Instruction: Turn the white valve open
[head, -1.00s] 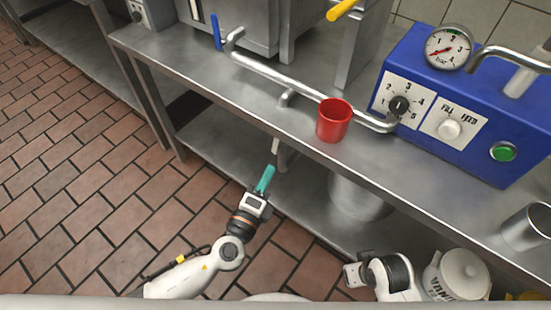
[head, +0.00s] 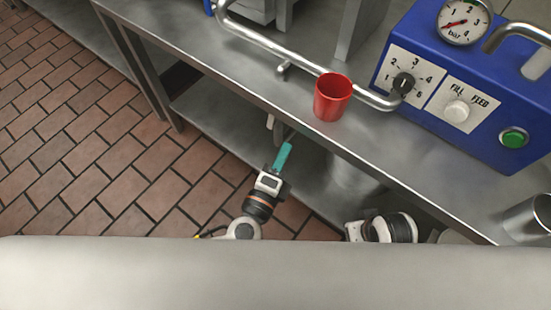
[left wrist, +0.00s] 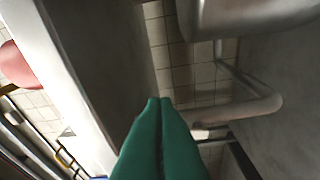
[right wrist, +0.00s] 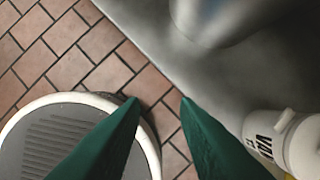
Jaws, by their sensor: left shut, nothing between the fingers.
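A slim white piece (head: 270,122) hangs just under the bench's front edge and looks like a lever handle; I cannot tell its setting. A round white knob (head: 457,111) sits on the FILL/FEED plate of the blue machine (head: 480,68). My left gripper (head: 285,152), with green fingers, is shut and empty, low before the bench edge, close to the right of the white piece. In the left wrist view its fingers (left wrist: 160,104) point toward a pale pipe (left wrist: 262,106), apart from it. My right gripper (right wrist: 160,100) is open and empty; it is low at the right in the head view (head: 355,230).
A red cup (head: 332,97) stands at the front of the metal bench (head: 420,165), beside a long pipe (head: 290,55). A metal cup (head: 527,220) is at the right. A white lettered jar (right wrist: 300,145) shows in the right wrist view. The brick floor (head: 60,150) at left is clear.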

